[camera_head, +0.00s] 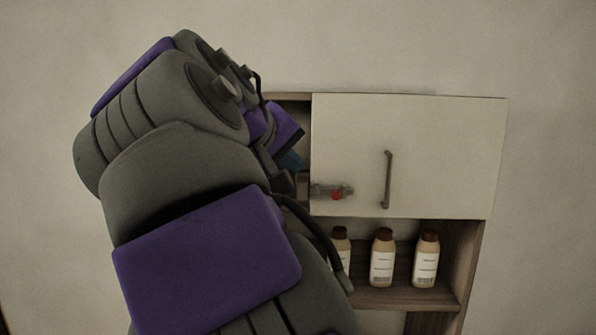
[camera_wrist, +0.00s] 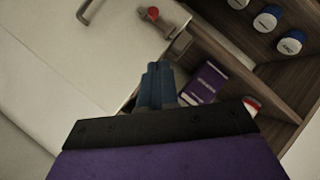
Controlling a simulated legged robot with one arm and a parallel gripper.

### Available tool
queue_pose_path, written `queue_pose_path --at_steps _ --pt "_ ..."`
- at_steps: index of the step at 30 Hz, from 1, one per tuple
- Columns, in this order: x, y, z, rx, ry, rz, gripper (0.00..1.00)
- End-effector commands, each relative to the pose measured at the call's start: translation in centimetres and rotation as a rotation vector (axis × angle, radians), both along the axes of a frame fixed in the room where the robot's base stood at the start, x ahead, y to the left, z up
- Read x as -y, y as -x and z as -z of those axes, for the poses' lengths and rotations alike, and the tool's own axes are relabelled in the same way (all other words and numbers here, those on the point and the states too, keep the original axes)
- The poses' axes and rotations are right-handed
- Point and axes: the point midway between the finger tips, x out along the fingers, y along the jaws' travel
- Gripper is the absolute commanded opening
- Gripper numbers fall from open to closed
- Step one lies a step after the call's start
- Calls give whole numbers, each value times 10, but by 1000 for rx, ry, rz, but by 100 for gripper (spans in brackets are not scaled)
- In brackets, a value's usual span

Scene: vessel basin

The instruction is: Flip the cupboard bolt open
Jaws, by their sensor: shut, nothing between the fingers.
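The cupboard bolt (camera_head: 322,191) is a grey metal piece on the lower left corner of the white cupboard door (camera_head: 440,150), with a red knob (camera_head: 337,195). The wrist view also shows the bolt (camera_wrist: 178,45) and its red knob (camera_wrist: 153,13). My gripper (camera_wrist: 158,66) has blue fingers, closed together and empty. In the wrist view its tips appear just below the bolt's end, by the door's edge; I cannot tell whether they touch. In the head view only a bit of blue finger (camera_head: 291,160) shows left of the door; my arm hides the rest.
The door has a vertical bar handle (camera_head: 387,180) and looks closed. Brown-capped bottles (camera_head: 383,258) stand on the open shelf below.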

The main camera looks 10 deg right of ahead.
Motion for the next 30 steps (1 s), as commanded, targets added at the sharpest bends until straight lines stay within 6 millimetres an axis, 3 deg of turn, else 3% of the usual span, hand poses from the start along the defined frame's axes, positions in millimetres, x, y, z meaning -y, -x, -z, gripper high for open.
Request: queue_pose_path --at_steps 12,22,26,30 --pt "-19 16 -13 1 1 -1 0" --pt "-17 16 -9 -5 -1 3 0" --pt "-2 20 17 -42 -19 23 0" --pt "29 28 75 -124 -66 57 0"
